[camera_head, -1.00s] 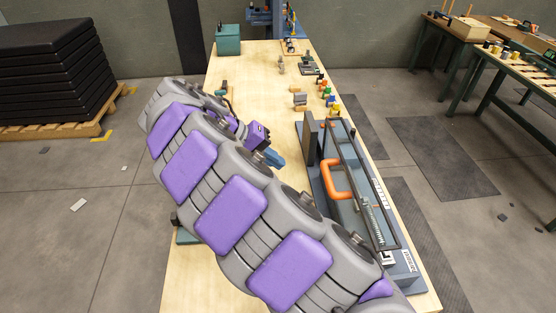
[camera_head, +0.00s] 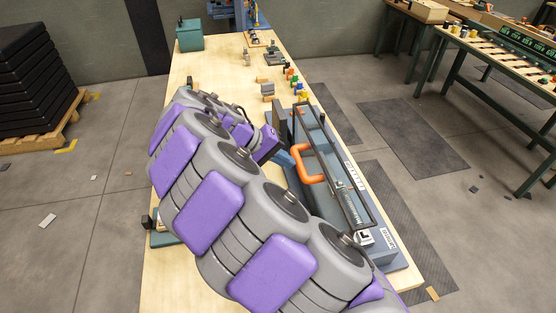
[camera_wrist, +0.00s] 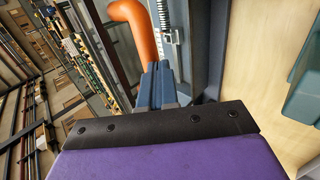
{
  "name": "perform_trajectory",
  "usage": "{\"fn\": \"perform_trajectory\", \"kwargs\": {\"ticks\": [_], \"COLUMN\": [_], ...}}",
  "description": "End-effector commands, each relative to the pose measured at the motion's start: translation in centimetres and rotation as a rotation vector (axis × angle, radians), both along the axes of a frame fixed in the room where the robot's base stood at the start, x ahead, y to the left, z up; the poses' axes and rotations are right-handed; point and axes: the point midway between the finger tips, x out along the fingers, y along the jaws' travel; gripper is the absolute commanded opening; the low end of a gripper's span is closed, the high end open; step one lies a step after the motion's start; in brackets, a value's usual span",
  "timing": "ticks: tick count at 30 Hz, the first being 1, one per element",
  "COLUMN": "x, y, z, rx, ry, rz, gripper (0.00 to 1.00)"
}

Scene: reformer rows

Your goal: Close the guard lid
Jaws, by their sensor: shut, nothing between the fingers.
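The guard lid is a clear panel in a dark frame (camera_head: 344,186) on a blue-grey machine base (camera_head: 392,255) at the table's right side. It looks raised from the base, though its exact angle is hard to judge. Its orange handle (camera_head: 311,165) sticks out to the left. My gripper (camera_head: 291,158) is shut and empty, with its blue fingers just left of the handle. In the wrist view the shut fingers (camera_wrist: 158,70) point toward the base of the orange handle (camera_wrist: 138,25). I cannot tell whether they touch it. My arm hides part of the machine's near left side.
Small coloured pieces (camera_head: 293,80) and a grey block (camera_head: 267,89) stand beyond the machine. A green box (camera_head: 189,36) is at the far left of the wooden table (camera_head: 215,70). Another bench (camera_head: 500,60) stands to the right across floor mats.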

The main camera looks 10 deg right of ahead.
Motion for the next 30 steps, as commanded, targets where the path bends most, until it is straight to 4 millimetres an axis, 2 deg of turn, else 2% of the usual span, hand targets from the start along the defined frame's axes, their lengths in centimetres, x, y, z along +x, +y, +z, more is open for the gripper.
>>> {"fn": "perform_trajectory", "kwargs": {"ticks": [10, 23, 30], "x": [0.0, 0.0, -0.1], "y": [0.0, -1.5, -3.4], "z": [0.3, 0.9, 1.7], "rx": [0.013, 0.09, 0.182], "ry": [0.001, 0.001, 0.003], "rz": [-0.001, 0.0, -0.005], "gripper": [0.0, 0.0, 0.0]}}
